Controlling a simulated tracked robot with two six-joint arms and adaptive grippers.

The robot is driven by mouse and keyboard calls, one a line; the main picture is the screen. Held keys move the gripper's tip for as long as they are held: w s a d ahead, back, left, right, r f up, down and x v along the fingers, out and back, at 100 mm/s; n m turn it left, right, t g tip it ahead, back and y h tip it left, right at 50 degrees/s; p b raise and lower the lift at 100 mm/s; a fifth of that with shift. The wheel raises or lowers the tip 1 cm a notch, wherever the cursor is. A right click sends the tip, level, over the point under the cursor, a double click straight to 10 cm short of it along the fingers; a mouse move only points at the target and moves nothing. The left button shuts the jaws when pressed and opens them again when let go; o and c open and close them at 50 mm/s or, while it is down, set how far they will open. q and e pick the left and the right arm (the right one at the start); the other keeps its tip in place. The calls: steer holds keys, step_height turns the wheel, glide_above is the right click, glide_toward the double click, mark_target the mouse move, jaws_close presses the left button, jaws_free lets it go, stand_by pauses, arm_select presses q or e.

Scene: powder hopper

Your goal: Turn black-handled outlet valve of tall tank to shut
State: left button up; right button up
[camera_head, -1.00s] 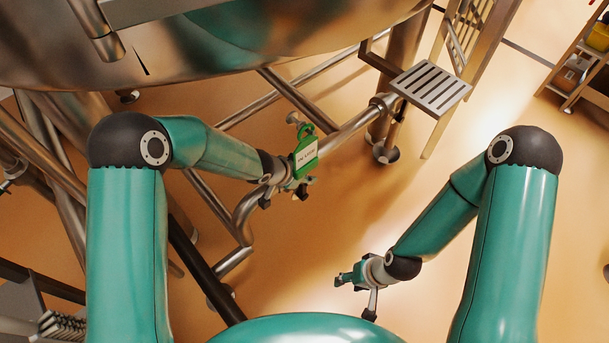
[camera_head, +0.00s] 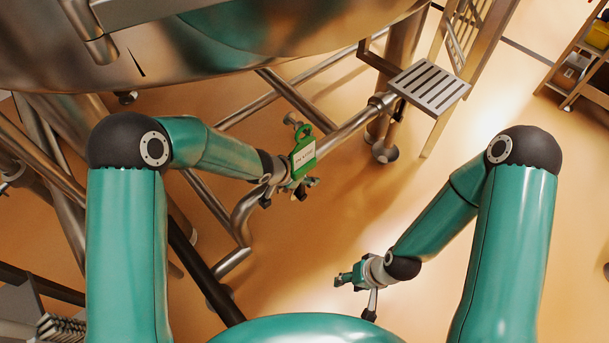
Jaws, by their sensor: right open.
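The tall steel tank (camera_head: 270,45) fills the top of the view, with pipework below it. A green tag with a white label (camera_head: 303,155) hangs at the pipe (camera_head: 345,130) beneath the tank. My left gripper (camera_head: 304,186) is at this pipe, just below the tag. The gripper is small and partly covered by its own wrist, so I cannot tell whether it is open or shut. The black valve handle cannot be made out apart from the dark parts around the gripper. My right gripper (camera_head: 345,279) is open and empty over the floor, well away from the valve.
A slatted metal step (camera_head: 430,88) with a ladder frame stands right of the pipe. Steel pipes and tank legs (camera_head: 383,148) crowd the left and middle. A shelf rack (camera_head: 575,75) is at the far upper right. The floor (camera_head: 345,220) between my arms is clear.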

arm_select(q)
steer(key=shift+s+a, duration=0.1)
steer(key=shift+a, duration=0.1)
steer(key=v, duration=1.1)
steer(key=shift+a+r, duration=0.15)
steer(key=shift+r, duration=0.2)
steer(key=shift+s, duration=0.15)
steer(key=shift+a, duration=0.1)
stand_by(0.4)
